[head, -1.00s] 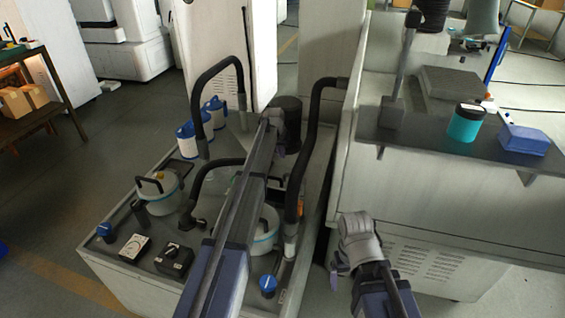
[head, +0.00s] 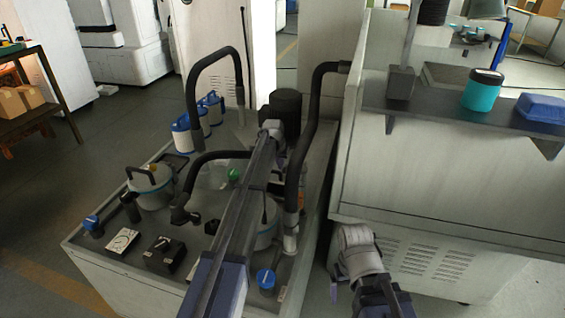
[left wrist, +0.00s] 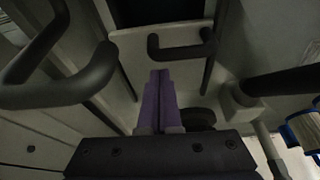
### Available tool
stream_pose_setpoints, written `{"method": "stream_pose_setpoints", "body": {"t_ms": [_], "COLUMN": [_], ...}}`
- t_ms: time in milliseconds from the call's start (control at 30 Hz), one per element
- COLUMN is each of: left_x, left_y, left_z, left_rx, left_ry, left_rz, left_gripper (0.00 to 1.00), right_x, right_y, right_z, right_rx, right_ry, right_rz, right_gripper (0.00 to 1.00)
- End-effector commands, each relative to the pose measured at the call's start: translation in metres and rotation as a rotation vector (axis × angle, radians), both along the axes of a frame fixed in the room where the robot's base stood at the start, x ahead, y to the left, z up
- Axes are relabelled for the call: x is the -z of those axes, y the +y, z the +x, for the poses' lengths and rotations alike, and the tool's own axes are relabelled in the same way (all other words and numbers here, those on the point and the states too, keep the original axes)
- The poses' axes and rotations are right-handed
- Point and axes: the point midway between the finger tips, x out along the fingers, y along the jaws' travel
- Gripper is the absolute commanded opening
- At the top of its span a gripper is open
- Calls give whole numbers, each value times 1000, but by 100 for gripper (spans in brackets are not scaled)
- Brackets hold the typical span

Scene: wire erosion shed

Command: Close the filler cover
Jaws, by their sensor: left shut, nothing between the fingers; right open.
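I cannot tell for certain which part is the filler cover. A round pale lid with a black handle (head: 150,178) sits on a pot at the left of the low machine top. A second pale round vessel with a teal band (head: 266,238) is mostly hidden behind my left arm. My left gripper (head: 273,129) reaches over the machine top, near a dark cylinder at the back. In the left wrist view its purple fingers (left wrist: 160,100) are together and empty, pointing toward a black bar handle (left wrist: 181,52). My right gripper (head: 358,248) is open, right of the machine, its fingers mostly hidden.
Thick black hoses (head: 216,60) arch over the low machine (head: 140,279). Blue-and-white canisters (head: 182,134), a black switch box (head: 165,254) and a blue knob (head: 266,279) stand on it.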

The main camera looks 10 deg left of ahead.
Motion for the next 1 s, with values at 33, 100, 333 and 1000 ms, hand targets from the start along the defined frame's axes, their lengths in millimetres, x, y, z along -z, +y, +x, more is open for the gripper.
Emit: {"method": "stream_pose_setpoints", "body": {"t_ms": [33, 100, 333, 1000], "left_x": [1, 1, 1, 1], "left_y": [0, 0, 1, 4], "left_z": [-4, -5, -4, -96], "left_rx": [0, 0, 0, -1], "left_ry": [0, 0, 0, 1], "left_rz": [0, 0, 0, 0], "left_gripper": [0, 0, 0, 0], "right_x": [1, 1, 1, 1], "right_y": [0, 0, 0, 0], "right_z": [0, 0, 0, 0], "right_rx": [0, 0, 0, 0], "right_ry": [0, 0, 0, 0], "right_rz": [0, 0, 0, 0], "right_gripper": [89, 89, 89, 89]}}
